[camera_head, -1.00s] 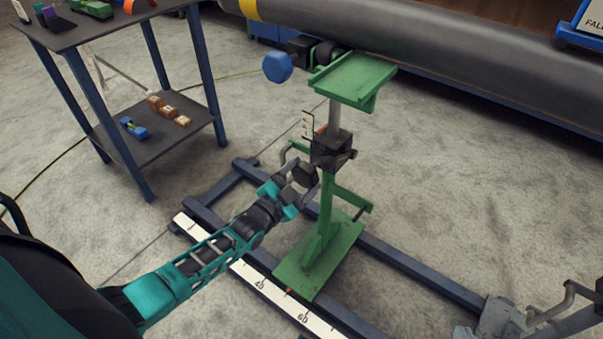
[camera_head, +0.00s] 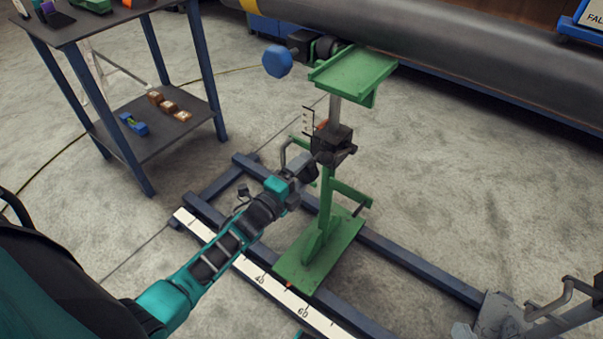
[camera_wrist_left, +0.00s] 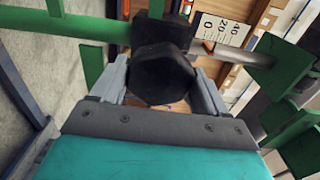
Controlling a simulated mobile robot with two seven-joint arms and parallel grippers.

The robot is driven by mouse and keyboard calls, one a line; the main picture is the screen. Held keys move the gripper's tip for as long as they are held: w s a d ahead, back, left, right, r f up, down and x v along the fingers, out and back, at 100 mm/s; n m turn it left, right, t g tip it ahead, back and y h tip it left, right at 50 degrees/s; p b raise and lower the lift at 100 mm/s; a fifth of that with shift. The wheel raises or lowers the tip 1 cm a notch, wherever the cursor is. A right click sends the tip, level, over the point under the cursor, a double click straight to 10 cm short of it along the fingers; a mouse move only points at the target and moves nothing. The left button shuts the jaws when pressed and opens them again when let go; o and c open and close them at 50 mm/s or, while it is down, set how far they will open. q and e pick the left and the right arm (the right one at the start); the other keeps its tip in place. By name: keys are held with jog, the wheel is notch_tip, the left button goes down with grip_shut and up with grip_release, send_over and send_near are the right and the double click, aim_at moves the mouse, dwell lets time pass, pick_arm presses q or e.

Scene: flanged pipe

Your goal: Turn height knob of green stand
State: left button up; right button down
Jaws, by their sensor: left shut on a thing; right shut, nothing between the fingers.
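The green stand (camera_head: 318,255) stands upright on the rail frame, with a flat green head (camera_head: 352,72) on a grey post. A black clamp block (camera_head: 332,143) sits midway up, beside a small scale (camera_head: 308,120) with an orange pointer. My left gripper (camera_head: 302,168) is at the left side of this block. In the left wrist view, its two grey fingers lie on either side of the black faceted height knob (camera_wrist_left: 163,77) and are shut on it. The knob is mostly hidden by the gripper in the head view.
A large grey pipe (camera_head: 450,45) runs across the back, with a blue knob (camera_head: 277,61) near the stand's head. A dark table (camera_head: 165,130) stands at left with small items. A white ruler (camera_head: 235,262) lies along the rail.

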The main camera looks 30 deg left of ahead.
pick_arm(q)
jog(key=shift+a+f+m, duration=0.1)
jog(key=shift+a+m, duration=0.1)
jog(key=shift+m, duration=0.8)
pick_arm(e)
jog(key=shift+a, duration=0.15)
pick_arm(q)
jog(key=shift+m, duration=0.3)
pick_arm(e)
jog(key=shift+w+r, duration=0.1)
jog(key=shift+w, duration=0.05)
pick_arm(q)
jog(key=o, duration=1)
jog(key=shift+d, duration=0.1)
pick_arm(e)
jog(key=shift+f, duration=0.2)
pick_arm(q)
jog(key=s, duration=0.4)
jog(key=s+a+p, duration=0.1)
jog(key=s, duration=0.3)
jog(key=s+p, duration=0.1)
jog(key=s, duration=0.3)
jog(key=shift+s+a, duration=0.4)
pick_arm(e)
jog(key=shift+r, duration=0.95)
